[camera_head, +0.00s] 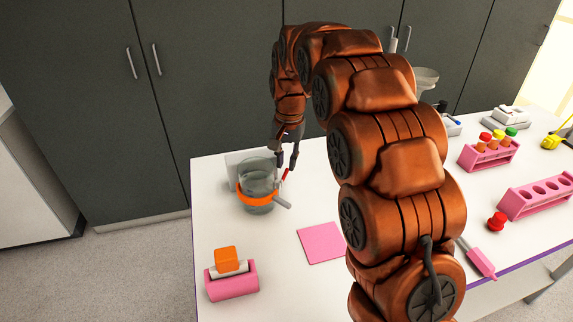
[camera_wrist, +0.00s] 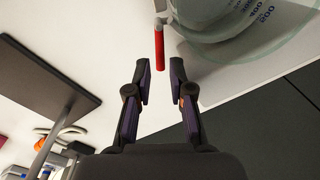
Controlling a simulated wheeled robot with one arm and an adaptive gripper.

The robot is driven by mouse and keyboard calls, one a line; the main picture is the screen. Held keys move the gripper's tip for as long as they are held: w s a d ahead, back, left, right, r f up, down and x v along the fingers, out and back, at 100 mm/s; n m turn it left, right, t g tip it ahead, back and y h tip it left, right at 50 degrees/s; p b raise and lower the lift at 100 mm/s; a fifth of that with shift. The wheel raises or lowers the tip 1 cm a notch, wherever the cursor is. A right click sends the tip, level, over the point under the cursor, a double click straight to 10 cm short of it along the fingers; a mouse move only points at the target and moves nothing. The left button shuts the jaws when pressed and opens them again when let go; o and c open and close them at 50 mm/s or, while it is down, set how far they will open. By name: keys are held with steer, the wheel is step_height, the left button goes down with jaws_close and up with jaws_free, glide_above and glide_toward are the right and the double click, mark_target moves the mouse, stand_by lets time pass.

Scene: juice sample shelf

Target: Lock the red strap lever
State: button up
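The red strap lever (camera_wrist: 159,50) shows in the wrist view as a red rod with a pale upper end, just beyond my open fingertips and roughly between them. My gripper (camera_wrist: 160,68) is open and empty. In the head view the red lever (camera_head: 286,174) sticks up beside a clear glass vessel (camera_head: 257,177) with an orange strap (camera_head: 258,198) around it. My gripper (camera_head: 287,162) is right by the lever there. The vessel also shows at the top of the wrist view (camera_wrist: 215,18). Whether a finger touches the lever cannot be told.
A pink mat (camera_head: 321,243) and a pink holder (camera_head: 232,283) with an orange-topped item lie nearer on the white table (camera_head: 222,225). A dark flat plate on a post (camera_wrist: 45,80) is left in the wrist view.

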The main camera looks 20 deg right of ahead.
mark_target(284, 176)
steer(key=shift+f, duration=1.25)
jaws_close()
